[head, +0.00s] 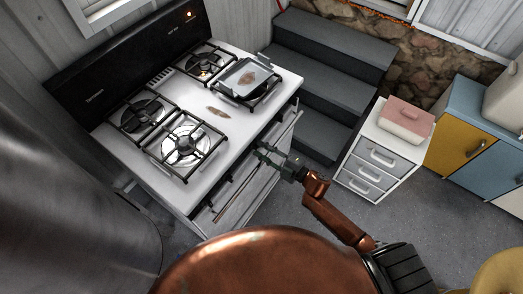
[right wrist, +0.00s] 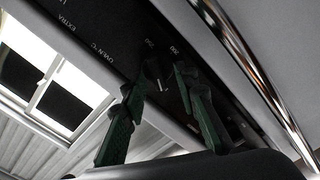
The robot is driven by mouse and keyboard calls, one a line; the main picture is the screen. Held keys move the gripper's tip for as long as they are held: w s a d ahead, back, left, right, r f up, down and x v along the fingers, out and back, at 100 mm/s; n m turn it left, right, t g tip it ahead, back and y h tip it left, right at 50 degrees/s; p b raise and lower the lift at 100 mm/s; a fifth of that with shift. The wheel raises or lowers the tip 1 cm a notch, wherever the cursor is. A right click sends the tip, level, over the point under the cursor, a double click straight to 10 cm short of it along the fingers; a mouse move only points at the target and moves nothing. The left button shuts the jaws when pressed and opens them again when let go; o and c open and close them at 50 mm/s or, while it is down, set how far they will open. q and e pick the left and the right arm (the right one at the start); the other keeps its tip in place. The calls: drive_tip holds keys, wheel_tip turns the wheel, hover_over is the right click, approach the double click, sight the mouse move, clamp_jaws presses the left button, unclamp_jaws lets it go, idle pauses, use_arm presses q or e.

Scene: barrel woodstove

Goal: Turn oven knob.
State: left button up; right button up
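The stove (head: 222,118) has a white top with black burner grates and stands at the left of the head view. My right gripper (head: 264,154) is at its front edge, above the oven door's long handle (head: 240,187). In the right wrist view, the oven knob (right wrist: 158,75) is dark, on a black panel marked "OVEN °C", with numbers around it. The green fingers of my right gripper (right wrist: 160,82) are spread on either side of the knob; contact cannot be told. The knob is too small to make out in the head view. My left gripper is out of view.
Dark steps (head: 325,75) rise beyond the stove. A white drawer unit (head: 377,160) with a pink-lidded box (head: 407,118) stands to the right. A large grey metal cylinder (head: 70,215) fills the lower left.

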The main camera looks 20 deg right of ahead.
drive_tip(key=v, duration=1.2)
drive_tip(key=shift+d, duration=0.1)
idle(0.5)
